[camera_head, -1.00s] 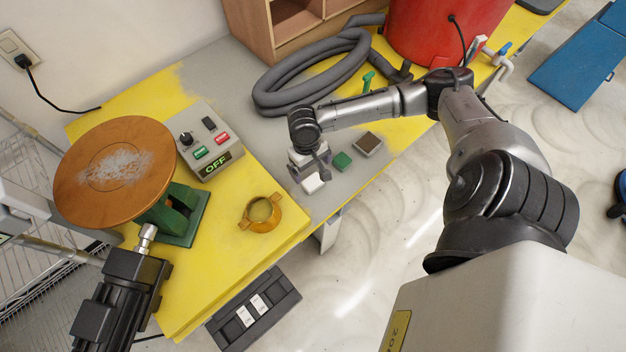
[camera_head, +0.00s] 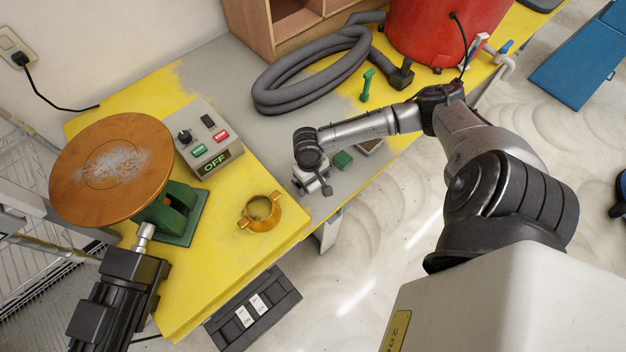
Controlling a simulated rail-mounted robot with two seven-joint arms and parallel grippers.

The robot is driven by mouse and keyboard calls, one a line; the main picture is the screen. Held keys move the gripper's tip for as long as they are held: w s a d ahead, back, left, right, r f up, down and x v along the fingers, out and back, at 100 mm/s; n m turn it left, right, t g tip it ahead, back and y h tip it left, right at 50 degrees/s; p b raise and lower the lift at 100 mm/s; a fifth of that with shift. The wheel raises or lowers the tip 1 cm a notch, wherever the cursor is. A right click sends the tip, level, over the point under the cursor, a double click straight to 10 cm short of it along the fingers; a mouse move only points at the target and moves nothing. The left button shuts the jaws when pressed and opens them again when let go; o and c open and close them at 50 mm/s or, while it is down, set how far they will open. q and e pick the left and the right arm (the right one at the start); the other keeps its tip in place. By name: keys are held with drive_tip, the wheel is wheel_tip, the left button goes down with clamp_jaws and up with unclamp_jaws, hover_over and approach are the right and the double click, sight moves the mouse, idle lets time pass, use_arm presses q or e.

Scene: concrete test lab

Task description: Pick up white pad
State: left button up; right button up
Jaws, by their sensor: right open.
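A small white pad (camera_head: 315,185) lies on the grey strip of the table near its front edge, partly hidden by my right gripper. My right gripper (camera_head: 319,180) points down right over the pad. Its jaws are open, but the fingers are mostly hidden under the wrist, and I cannot tell whether they touch the pad. A green pad (camera_head: 342,160) lies just right of it. A dark pad with a pale rim (camera_head: 369,147) lies beyond that, partly behind my right forearm. My left gripper is not in view.
An orange cup with handles (camera_head: 262,212), a control box (camera_head: 208,143) reading OFF and a round orange turntable (camera_head: 110,168) stand to the left. A grey hose (camera_head: 310,78), a green tool (camera_head: 367,85) and a red drum (camera_head: 445,30) are behind. The table's front edge is close.

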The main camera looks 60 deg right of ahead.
drive_tip(key=c, duration=1)
drive_tip(key=shift+r, duration=0.15)
drive_tip(key=shift+r, duration=0.55)
wheel_tip(320, 180, up, 3)
drive_tip(key=shift+d+f+p, duration=0.1)
drive_tip(key=shift+p, duration=0.3)
drive_tip(key=shift+s+d+r+p, duration=0.3)
drive_tip(key=shift+s+d+r, duration=0.75)
drive_tip(key=shift+s, duration=0.65)
drive_tip(key=shift+s+d+r+p, duration=0.3)
drive_tip(key=shift+s+d+r, duration=0.4)
drive_tip(key=shift+s+r, duration=0.8)
drive_tip(key=shift+s+d+r+p, duration=0.3)
drive_tip(key=shift+s+d+r, duration=0.6)
drive_tip(key=shift+s, duration=1.05)
